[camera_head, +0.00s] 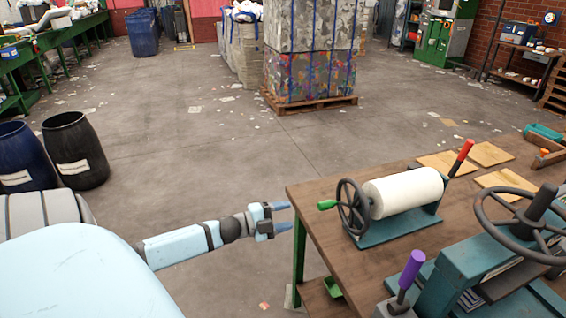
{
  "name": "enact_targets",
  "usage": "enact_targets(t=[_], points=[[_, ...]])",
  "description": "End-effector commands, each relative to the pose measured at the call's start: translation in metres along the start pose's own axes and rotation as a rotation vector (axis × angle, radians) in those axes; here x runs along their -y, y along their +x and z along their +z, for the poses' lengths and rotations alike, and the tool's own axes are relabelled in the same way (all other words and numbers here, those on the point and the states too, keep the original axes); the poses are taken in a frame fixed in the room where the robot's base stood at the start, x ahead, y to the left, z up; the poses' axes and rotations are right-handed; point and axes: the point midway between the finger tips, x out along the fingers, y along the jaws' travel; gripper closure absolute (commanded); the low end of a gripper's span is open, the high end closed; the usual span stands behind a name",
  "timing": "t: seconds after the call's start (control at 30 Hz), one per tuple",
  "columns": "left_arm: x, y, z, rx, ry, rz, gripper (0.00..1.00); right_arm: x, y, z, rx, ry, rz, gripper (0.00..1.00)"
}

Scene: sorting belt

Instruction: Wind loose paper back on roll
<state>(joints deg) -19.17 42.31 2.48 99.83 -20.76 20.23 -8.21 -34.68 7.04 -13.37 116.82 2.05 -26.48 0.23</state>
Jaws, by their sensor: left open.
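A white paper roll (404,193) lies on a teal winding stand (400,229) on the wooden workbench. A black handwheel (353,208) with a green crank handle (327,205) is at its left end. A red-handled lever (461,158) stands at its right end. No loose paper tail can be made out on the roll. My left gripper (281,216) is open and empty, left of the bench edge and the green handle, touching neither. My right gripper is not in view.
The workbench (318,228) also holds a teal press with a large black wheel (520,225), a purple-handled lever (411,268) and wooden boards (489,153). Dark barrels (76,150) stand at the left. The floor between is mostly clear, with paper scraps.

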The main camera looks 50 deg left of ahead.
Motion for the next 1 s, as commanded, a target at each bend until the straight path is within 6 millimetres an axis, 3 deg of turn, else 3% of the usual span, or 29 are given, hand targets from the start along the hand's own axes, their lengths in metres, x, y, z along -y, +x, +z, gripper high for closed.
enact_targets(t=[0.4, 0.47, 0.73, 0.83, 1.0], points=[[0.001, -0.003, 0.0, -0.002, -0.034, 0.001, 0.45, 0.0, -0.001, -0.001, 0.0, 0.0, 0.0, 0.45], [0.001, -0.005, -0.001, -0.004, -0.123, 0.002, 0.45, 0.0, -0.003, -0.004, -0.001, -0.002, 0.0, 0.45], [0.001, -0.016, 0.0, -0.01, -0.79, 0.003, 0.45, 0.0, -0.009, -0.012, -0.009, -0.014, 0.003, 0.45], [0.0, -0.017, 0.001, -0.008, -0.916, 0.0, 0.45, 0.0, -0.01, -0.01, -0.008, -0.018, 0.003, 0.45], [0.0, -0.005, 0.002, -0.01, -0.949, -0.002, 0.45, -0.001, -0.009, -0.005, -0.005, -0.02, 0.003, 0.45]])
